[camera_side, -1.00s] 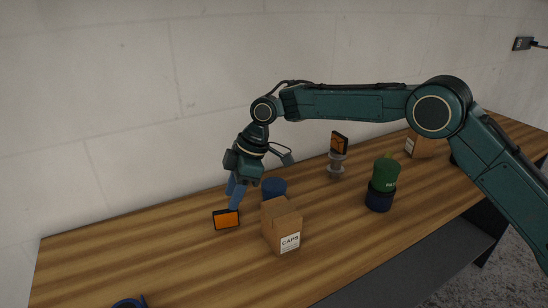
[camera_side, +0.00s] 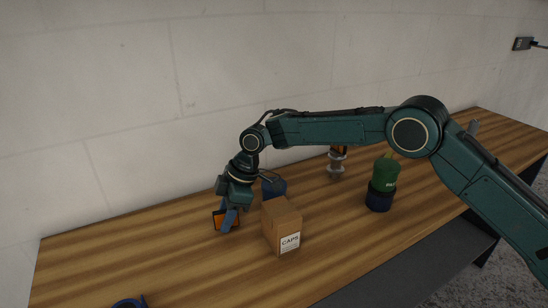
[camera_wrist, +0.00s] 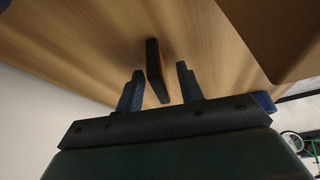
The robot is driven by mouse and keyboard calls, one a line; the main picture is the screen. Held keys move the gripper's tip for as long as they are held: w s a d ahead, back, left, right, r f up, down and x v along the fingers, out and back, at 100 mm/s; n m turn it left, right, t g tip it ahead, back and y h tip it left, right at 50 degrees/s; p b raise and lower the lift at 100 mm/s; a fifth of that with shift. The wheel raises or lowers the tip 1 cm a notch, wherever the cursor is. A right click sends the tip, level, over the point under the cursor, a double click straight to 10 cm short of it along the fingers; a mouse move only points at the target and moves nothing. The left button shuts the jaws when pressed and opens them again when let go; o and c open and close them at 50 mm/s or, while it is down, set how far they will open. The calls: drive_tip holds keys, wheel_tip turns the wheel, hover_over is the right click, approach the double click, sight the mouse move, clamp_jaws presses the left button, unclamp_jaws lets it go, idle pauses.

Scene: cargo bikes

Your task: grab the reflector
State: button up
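An orange reflector with a dark frame (camera_side: 216,219) stands on edge on the wooden table, partly hidden behind a blue finger in the side view. My gripper (camera_side: 227,226) is low over it, pointing down. In the wrist view, the reflector (camera_wrist: 154,62) is seen nearly edge-on between the two blue fingers of my gripper (camera_wrist: 160,68). A gap shows on each side, so the fingers are open. A second orange piece (camera_side: 337,150) sits on a grey stand farther back, partly hidden by my arm.
A cardboard box marked CAPS (camera_side: 282,228) stands close right of my gripper. A blue cylinder (camera_side: 273,187) is behind it. A green-topped container on a blue base (camera_side: 382,185) stands farther right. A blue item (camera_side: 130,303) lies at the front left. The table's left part (camera_side: 110,255) is clear.

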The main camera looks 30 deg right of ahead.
sight(225, 211)
idle(0.5)
clamp_jaws()
drive_tip(key=shift+r, duration=4.95)
